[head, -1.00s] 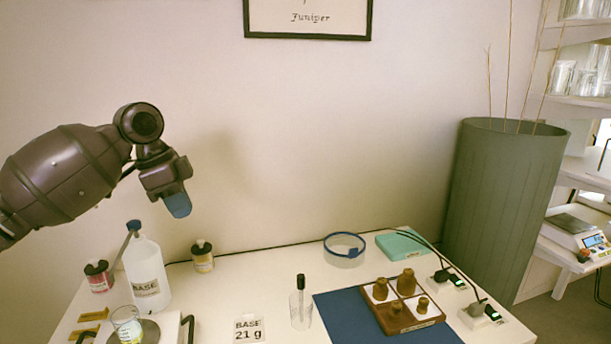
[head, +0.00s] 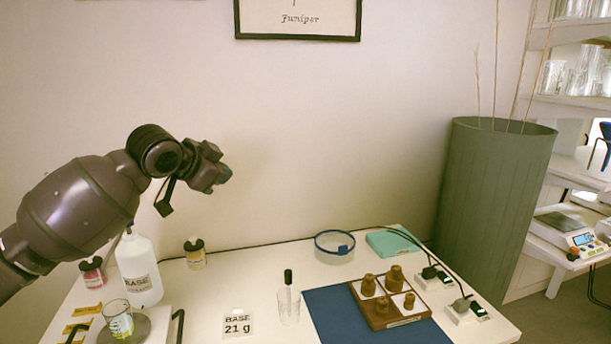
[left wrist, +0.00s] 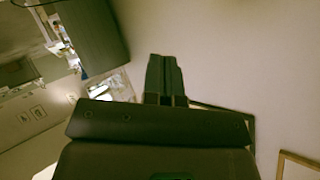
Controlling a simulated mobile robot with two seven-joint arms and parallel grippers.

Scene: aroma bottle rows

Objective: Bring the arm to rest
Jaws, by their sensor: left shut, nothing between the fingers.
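My left arm comes in from the left in the head view, raised above the back left of the table. My left gripper (head: 222,174) is in the air in front of the wall, pointing right, well clear of everything on the table. It also shows in the left wrist view (left wrist: 164,62), where its fingers are together with nothing between them. My right gripper is in neither view.
Below the arm stand a white BASE bottle (head: 139,280), a glass beaker (head: 118,318) and small jars (head: 195,256). A wooden tray (head: 405,317) with brown stoppers lies on a blue mat (head: 325,310). A tall green bin (head: 490,200) stands at the right.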

